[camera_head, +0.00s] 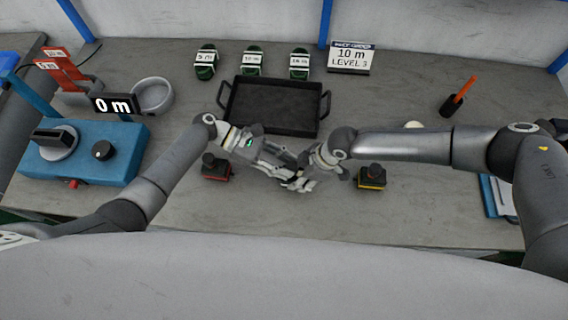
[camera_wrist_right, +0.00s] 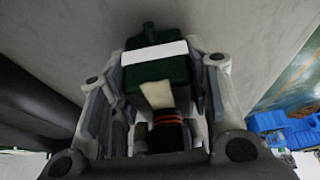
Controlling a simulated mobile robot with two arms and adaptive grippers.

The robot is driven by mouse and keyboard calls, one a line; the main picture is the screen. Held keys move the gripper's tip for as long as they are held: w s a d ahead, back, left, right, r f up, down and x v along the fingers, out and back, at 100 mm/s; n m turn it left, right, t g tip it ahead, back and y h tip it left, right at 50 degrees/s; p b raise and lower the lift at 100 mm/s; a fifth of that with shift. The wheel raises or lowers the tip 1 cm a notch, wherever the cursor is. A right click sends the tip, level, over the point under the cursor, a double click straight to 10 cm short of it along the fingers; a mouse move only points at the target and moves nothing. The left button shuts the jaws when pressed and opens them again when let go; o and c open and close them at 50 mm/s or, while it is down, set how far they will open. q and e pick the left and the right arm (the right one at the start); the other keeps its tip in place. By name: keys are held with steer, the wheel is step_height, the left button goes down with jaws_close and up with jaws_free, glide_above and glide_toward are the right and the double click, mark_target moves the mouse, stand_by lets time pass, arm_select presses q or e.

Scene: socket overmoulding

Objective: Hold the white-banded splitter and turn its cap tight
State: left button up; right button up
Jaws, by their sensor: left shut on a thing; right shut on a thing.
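The white-banded splitter (camera_wrist_right: 158,72) shows in the right wrist view as a dark green block with a white band across it. Its black cap (camera_wrist_right: 168,130), with orange-red rings, faces the camera. The fingers of my right gripper (camera_wrist_right: 165,95) flank the splitter and cap; which part they press on is unclear. In the head view my left gripper (camera_head: 284,166) and right gripper (camera_head: 308,172) meet over the middle of the bench. They are both shut, and they hide most of the splitter there.
A black tray (camera_head: 272,107) lies behind the grippers. A red-based block (camera_head: 216,168) and a yellow-based block (camera_head: 371,178) flank them. Green labelled parts (camera_head: 252,62) and a level sign (camera_head: 351,58) stand behind. A blue machine (camera_head: 80,155) stands left, an orange stick (camera_head: 464,89) right.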

arm_select(q)
steer(key=shift+w+d+r+m+g, duration=0.15)
steer(key=shift+r+m+g, duration=0.05)
steer(key=shift+m+g, duration=0.55)
steer(key=shift+r, duration=0.1)
steer(key=o, duration=1)
steer(key=shift+y, duration=0.3)
steer(key=shift+w+a, duration=0.15)
steer(key=shift+a, duration=0.25)
steer(key=v, duration=1.1)
steer(key=shift+w+a, duration=0.1)
steer(key=shift+a, duration=0.05)
